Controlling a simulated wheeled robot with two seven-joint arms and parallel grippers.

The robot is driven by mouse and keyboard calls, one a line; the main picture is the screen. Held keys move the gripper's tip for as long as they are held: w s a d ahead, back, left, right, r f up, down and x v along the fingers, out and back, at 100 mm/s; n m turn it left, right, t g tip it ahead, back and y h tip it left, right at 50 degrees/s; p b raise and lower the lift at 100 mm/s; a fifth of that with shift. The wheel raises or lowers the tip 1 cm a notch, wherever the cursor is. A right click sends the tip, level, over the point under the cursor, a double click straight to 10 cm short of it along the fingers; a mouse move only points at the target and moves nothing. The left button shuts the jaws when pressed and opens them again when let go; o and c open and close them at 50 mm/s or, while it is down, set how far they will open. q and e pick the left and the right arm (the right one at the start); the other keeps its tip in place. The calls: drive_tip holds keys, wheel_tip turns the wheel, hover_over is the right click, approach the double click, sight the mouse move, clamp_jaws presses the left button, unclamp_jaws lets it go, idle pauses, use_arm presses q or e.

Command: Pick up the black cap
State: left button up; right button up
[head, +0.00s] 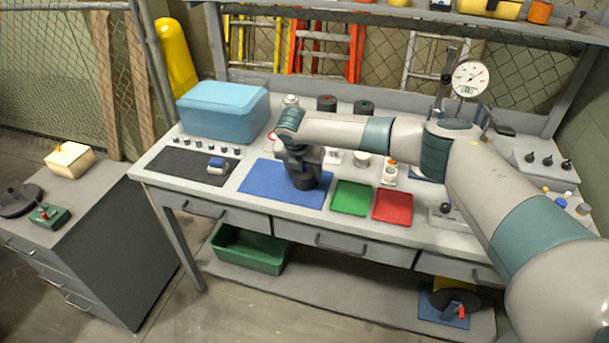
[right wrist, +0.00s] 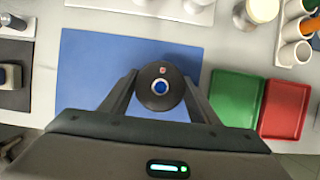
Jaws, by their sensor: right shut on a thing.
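The black cap (right wrist: 152,97) is a round dark piece with a blue centre and a small red mark, seen from above in the right wrist view. My right gripper (right wrist: 160,90) has one finger on each side of it and is shut on it. In the head view my right gripper (head: 303,178) points down over the blue mat (head: 258,190), with the dark cap low between its fingers and partly hidden. I cannot tell whether the cap touches the mat. My left gripper is in neither view.
A green tray (head: 352,198) and a red tray (head: 392,207) lie right of the blue mat. A black mat (head: 185,166) with a small blue-grey part (head: 217,165) lies left. A blue cooler box (head: 222,112) stands behind. White holders and jars line the back of the bench.

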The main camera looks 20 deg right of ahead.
sight(305, 168)
drive_tip(key=shift+r, duration=0.35)
wheel_tip(305, 168, up, 2)
drive_tip(key=shift+w+r+b, duration=0.1)
drive_tip(key=shift+r+b, duration=0.15)
drive_tip(key=shift+b, duration=0.5)
drive_tip(key=shift+s+d+r, duration=0.7)
drive_tip(key=shift+s+d, duration=0.05)
drive_tip(key=shift+s, duration=0.2)
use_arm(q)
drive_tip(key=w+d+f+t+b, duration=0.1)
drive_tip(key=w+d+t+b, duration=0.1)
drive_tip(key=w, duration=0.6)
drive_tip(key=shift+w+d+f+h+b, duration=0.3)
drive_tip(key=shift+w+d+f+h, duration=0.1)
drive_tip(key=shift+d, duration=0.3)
use_arm(e)
drive_tip(key=s+d+r, duration=0.5)
drive_tip(key=s+d, duration=0.1)
drive_tip(key=s, duration=0.1)
drive_tip(key=shift+r, duration=0.4)
